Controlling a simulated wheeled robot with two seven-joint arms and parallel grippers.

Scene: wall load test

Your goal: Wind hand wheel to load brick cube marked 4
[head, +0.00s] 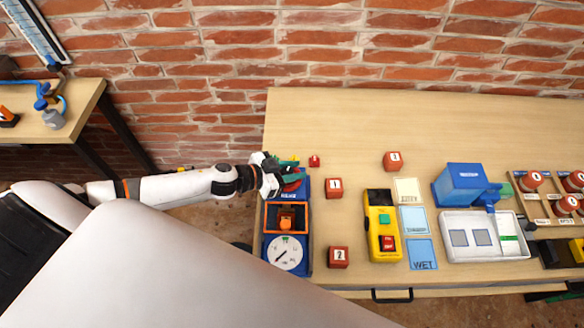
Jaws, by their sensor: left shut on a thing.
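The blue load tester (305,240) stands at the left end of the table. It has a red hand wheel (292,186) at its back end, an orange part in its middle bay (287,219) and a white round dial (286,253) at the front. My left gripper (291,175) reaches in from the left with green fingers, shut on the hand wheel, and partly hides it. Red brick cubes marked 1 (334,187), 2 (338,257) and 3 (392,161) sit apart on the table. I cannot make out a cube marked 4; the bay is dark. My right gripper is not in view.
A yellow box with green and red buttons (377,247) stands mid-table beside flat cards, one lettered WET (422,253). A blue machine (464,184), a white tray (452,252) and racked red pieces (532,180) are at right. The table's back is clear before the brick wall.

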